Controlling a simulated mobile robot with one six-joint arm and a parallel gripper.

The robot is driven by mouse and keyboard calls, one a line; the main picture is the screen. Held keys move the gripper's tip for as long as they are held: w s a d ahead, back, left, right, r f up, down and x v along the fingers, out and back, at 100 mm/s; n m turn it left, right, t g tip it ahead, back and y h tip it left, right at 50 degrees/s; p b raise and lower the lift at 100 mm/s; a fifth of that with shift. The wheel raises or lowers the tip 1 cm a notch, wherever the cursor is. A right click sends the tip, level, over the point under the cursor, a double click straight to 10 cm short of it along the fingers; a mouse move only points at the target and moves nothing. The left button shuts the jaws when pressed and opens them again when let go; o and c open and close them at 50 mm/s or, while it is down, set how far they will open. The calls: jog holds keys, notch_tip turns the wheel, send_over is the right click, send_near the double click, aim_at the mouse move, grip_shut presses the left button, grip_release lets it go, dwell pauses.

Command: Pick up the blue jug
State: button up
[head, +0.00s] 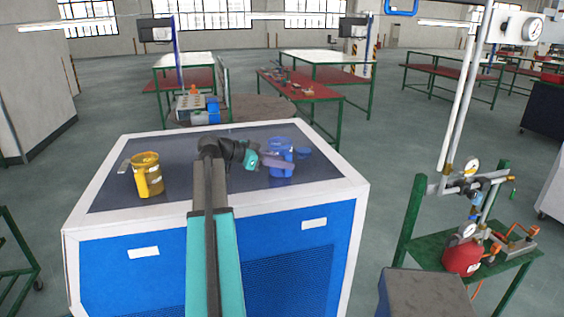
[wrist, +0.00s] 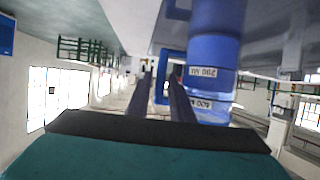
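The blue jug (head: 282,146) stands on the dark top of a blue-and-white cabinet, right of centre. My gripper (head: 274,160) is at its left side, and its grey fingers overlap the jug's lower part in the head view. In the wrist view the jug (wrist: 212,60) shows close up at the right, upside down, with printed labels. My gripper's two fingers (wrist: 162,88) are spread apart there, and the jug's handle (wrist: 161,80) shows between their tips. I see no clear contact between the fingers and the handle.
A yellow jug (head: 147,172) stands at the left of the cabinet top (head: 110,200). Behind the cabinet are a grey-blue device (head: 197,110) and work tables (head: 310,92). A gauge stand (head: 480,240) is at right.

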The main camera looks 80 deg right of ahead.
grip_shut()
jog(key=shift+r, duration=0.1)
dwell(1.4)
